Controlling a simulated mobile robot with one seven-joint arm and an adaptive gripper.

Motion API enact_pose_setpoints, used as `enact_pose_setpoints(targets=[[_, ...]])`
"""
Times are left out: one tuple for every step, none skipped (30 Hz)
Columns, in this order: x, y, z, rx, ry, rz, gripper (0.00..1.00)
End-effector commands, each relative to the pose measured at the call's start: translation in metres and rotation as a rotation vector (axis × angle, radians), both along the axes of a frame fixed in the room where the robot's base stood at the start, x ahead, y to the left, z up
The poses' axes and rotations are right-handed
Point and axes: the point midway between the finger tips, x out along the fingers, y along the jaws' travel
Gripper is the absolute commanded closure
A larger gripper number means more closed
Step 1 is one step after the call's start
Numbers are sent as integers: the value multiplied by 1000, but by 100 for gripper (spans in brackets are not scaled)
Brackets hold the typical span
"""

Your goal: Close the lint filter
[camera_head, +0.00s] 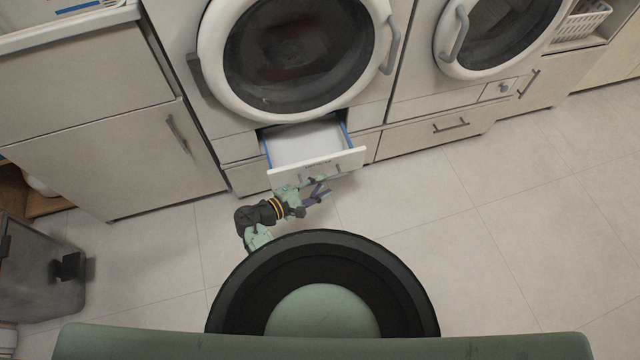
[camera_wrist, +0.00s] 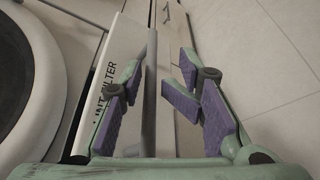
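The lint filter drawer (camera_head: 300,143) is pulled out below the left machine, with its pale interior showing in the head view. Its white front panel (camera_wrist: 118,50) carries the printed words "LINT FILTER" in the wrist view. A grey bar handle (camera_wrist: 150,95) runs along that front. My gripper (camera_head: 320,191) is low, just in front of the drawer front. In the wrist view my gripper (camera_wrist: 160,72) is open, with purple pads apart. The handle appears between the two fingers, nearer the left one. Whether a finger touches the handle or panel is unclear.
The left machine's round door (camera_head: 298,50) is shut above the drawer. A second machine (camera_head: 500,35) stands to the right, with a shut lower drawer (camera_head: 430,127). A grey cabinet (camera_head: 120,150) is at left, a dark bin (camera_head: 40,270) at lower left. Tiled floor at right is clear.

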Motion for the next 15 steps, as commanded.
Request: enact_pose_setpoints(targets=[[1, -1, 0, 0, 0, 0, 70], [2, -2, 0, 1, 0, 1, 70], [2, -2, -1, 1, 0, 1, 70], [2, -2, -1, 1, 0, 1, 70], [2, -2, -1, 1, 0, 1, 70], [2, -2, -1, 1, 0, 1, 70], [2, -2, -1, 1, 0, 1, 70], [2, -2, -1, 1, 0, 2, 70], [2, -2, -1, 1, 0, 2, 70], [2, -2, -1, 1, 0, 2, 72], [2, -2, -1, 1, 0, 2, 74], [2, -1, -1, 1, 0, 2, 77], [2, -1, -1, 1, 0, 2, 79], [2, -1, -1, 1, 0, 2, 81], [2, -1, -1, 1, 0, 2, 83]])
